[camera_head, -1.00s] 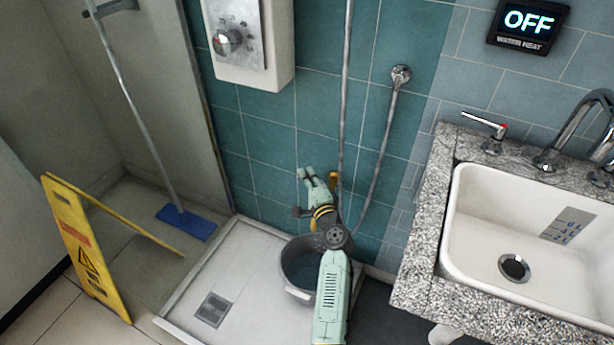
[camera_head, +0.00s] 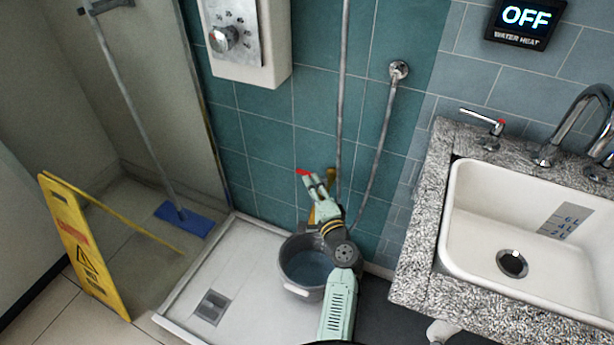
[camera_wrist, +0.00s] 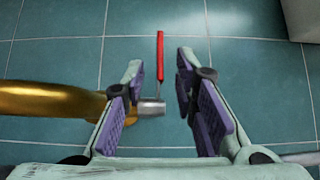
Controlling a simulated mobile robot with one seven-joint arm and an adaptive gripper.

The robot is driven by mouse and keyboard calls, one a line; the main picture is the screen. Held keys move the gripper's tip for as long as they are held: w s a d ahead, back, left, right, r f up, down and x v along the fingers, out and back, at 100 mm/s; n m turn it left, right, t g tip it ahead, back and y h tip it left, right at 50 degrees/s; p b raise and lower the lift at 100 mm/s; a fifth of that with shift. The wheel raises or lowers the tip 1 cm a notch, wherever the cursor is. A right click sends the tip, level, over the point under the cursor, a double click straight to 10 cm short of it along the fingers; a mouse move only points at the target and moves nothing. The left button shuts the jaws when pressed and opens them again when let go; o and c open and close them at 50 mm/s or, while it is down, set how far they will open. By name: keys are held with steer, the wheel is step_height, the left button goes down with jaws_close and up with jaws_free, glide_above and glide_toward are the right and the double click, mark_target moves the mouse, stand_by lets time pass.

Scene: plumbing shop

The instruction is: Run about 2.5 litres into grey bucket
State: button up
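The grey bucket (camera_head: 302,276) stands upright on the white shower tray, by the teal tiled wall. A bluish surface, apparently water, shows inside it; I cannot read its level. A red lever (camera_wrist: 160,55) on a metal stem is on the wall side, and its red end also shows in the head view (camera_head: 302,171). A brass tap body (camera_wrist: 50,101) is left of my fingers in the wrist view. My gripper (camera_wrist: 158,85) is open, with the lever lying between and beyond its fingers, apparently untouched. My arm covers the bucket's right side.
A granite counter with a white sink (camera_head: 480,225) stands at the right. A yellow wet-floor sign (camera_head: 85,250) and a blue mop (camera_head: 185,219) are at the left. The tray's left part (camera_head: 235,265) is clear around its drain.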

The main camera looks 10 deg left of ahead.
steer(key=v, duration=0.6)
steer(key=shift+a, duration=0.1)
